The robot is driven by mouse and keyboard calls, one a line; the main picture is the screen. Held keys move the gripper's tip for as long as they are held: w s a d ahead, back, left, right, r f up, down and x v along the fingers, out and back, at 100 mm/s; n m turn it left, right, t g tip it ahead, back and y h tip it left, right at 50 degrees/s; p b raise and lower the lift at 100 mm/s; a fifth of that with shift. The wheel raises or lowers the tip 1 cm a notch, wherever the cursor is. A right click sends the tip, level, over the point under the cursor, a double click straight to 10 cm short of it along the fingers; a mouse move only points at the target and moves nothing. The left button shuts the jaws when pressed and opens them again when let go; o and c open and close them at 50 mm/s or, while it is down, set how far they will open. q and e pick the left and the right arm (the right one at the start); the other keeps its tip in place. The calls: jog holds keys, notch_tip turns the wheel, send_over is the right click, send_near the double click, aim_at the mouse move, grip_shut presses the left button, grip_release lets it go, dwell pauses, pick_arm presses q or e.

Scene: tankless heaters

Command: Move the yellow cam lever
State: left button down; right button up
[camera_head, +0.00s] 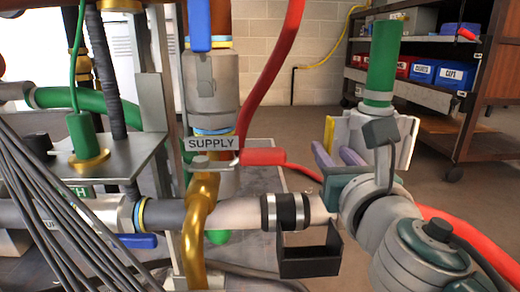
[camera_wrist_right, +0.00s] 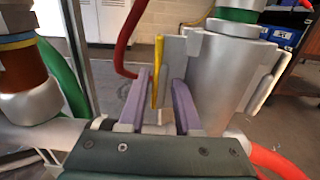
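The yellow cam lever (camera_head: 329,133) stands upright along the left side of a silver cam coupling (camera_head: 357,132) under a green pipe. In the right wrist view the yellow cam lever (camera_wrist_right: 158,70) rises just beyond the finger tips, nearer the left finger, beside the silver coupling (camera_wrist_right: 215,75). My right gripper (camera_head: 337,157) has two purple fingers, apart with a clear gap. In the wrist view my right gripper (camera_wrist_right: 162,100) looks empty, the lever showing in line with the gap; I cannot tell whether a finger touches it. My left gripper is not in view.
A red-handled valve (camera_head: 262,157) is left of the gripper, by a SUPPLY label (camera_head: 212,143). A horizontal pipe with a black coupling (camera_head: 285,211) runs below. A red hose (camera_head: 272,65) hangs behind. Cables (camera_head: 55,205) cross the left. A shelf cart (camera_head: 470,125) stands at the back right.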

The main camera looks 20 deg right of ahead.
jog(key=shift+w+d+f, duration=0.1)
jog(key=shift+w+d, duration=0.05)
jog(key=shift+w, duration=0.25)
jog(key=shift+s, duration=0.1)
grip_shut()
dwell(1.2)
